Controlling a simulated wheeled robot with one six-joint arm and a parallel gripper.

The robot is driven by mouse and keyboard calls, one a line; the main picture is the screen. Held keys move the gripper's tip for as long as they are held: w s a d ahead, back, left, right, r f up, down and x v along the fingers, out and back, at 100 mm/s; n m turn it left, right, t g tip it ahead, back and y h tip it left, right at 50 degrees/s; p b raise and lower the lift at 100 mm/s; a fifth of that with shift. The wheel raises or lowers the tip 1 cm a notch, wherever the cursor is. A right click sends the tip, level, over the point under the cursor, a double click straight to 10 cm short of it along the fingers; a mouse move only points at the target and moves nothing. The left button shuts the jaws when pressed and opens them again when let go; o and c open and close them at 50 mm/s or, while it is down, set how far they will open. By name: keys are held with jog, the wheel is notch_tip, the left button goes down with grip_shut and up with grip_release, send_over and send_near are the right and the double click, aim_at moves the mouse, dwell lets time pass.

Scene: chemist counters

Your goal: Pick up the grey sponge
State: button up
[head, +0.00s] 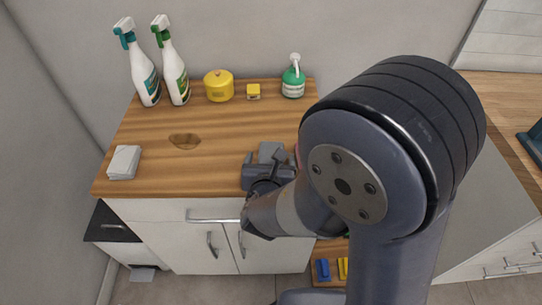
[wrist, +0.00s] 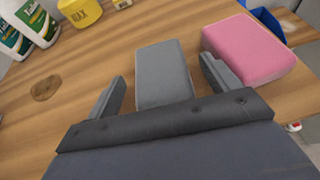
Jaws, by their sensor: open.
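The grey sponge (wrist: 163,75) is a flat grey block lying on the wooden counter (head: 143,172). In the wrist view it lies between and ahead of the two fingers of my open gripper (wrist: 163,88), its near end reaching in between them. I cannot tell whether either finger touches it. In the head view my gripper (head: 266,160) is at the counter's front right, with part of the grey sponge (head: 271,150) showing just beyond it. My arm hides the area to the right.
A pink sponge (wrist: 248,47) lies close to the right finger. A brown stain (head: 184,141), a white stack (head: 124,162), two spray bottles (head: 146,77), a yellow tin (head: 219,86), a small yellow box (head: 253,91) and a green bottle (head: 293,80) are on the counter.

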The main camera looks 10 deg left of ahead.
jog(key=shift+x, duration=1.45)
jog(key=shift+c, duration=0.3)
jog(key=c, duration=1)
jog(key=shift+r, duration=0.1)
